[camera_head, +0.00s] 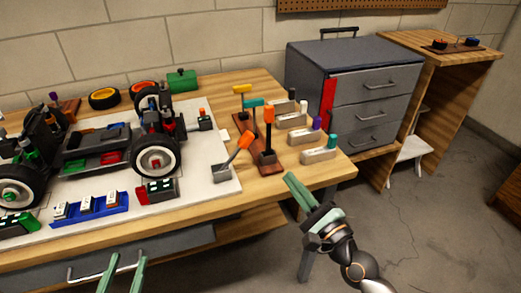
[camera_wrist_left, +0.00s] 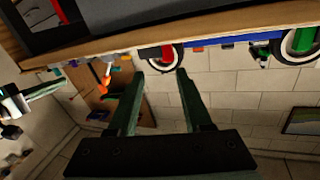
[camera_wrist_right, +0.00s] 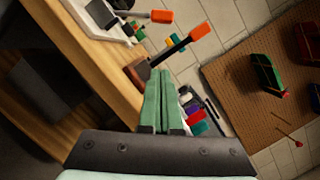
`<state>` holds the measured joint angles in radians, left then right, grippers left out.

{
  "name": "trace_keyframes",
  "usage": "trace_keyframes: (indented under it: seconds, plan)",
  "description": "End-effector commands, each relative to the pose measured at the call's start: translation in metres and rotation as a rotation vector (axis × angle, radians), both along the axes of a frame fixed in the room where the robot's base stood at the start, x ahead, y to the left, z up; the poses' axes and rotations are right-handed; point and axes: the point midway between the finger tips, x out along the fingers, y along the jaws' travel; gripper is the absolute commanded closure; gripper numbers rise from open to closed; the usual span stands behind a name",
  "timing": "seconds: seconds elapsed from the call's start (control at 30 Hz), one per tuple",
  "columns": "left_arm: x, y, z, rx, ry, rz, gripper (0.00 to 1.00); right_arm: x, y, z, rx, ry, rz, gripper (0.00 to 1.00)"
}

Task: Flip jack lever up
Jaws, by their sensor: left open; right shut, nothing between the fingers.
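A lever with an orange grip (camera_head: 246,139) leans up and to the right from a small grey base (camera_head: 223,171) at the white board's right edge; I take it as the jack lever. An orange-tipped lever (camera_wrist_right: 162,16) shows at the top of the right wrist view. Another orange-topped lever (camera_head: 269,116) stands upright on a brown stand (camera_head: 268,168) beside it. My right gripper (camera_head: 289,179) is shut and empty, right of both levers near the table's front edge. My left gripper (camera_head: 128,259) is open and empty, in front of the table.
A model car (camera_head: 90,150) sits on the white board (camera_head: 215,185). Several labelled blocks (camera_head: 318,155) stand right of the levers. A grey drawer cabinet (camera_head: 350,85) is behind them. A blue tray (camera_head: 92,211) lies at the board's front.

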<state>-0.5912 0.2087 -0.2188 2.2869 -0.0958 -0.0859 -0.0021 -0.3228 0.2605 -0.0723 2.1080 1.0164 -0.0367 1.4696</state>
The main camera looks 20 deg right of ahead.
Motion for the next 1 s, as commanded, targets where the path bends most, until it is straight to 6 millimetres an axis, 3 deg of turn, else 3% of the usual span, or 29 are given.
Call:
trace_keyframes:
  seconds: [0.23,0.5,0.53,0.6,0.8,1.0]
  plan:
    - [-0.003,0.001,-0.023,-0.001,0.097,0.010,0.50,0.041,0.009,0.009,0.003,-0.004,-0.001,1.00]
    - [-0.003,0.001,-0.027,0.001,0.105,0.011,0.50,0.088,0.020,0.016,0.003,-0.003,0.000,1.00]
    - [-0.003,0.001,-0.023,-0.001,0.105,0.011,0.50,0.085,0.024,0.019,0.004,-0.001,0.001,1.00]
    - [-0.007,0.001,-0.045,0.000,0.191,0.019,0.50,0.084,0.029,0.024,0.004,0.000,0.001,1.00]
    - [-0.017,0.002,-0.078,0.001,0.324,0.029,0.50,0.083,0.043,0.035,0.003,0.001,0.000,1.00]
    - [-0.023,0.002,-0.091,0.002,0.381,0.033,0.50,0.083,0.049,0.039,0.000,0.001,0.000,1.00]
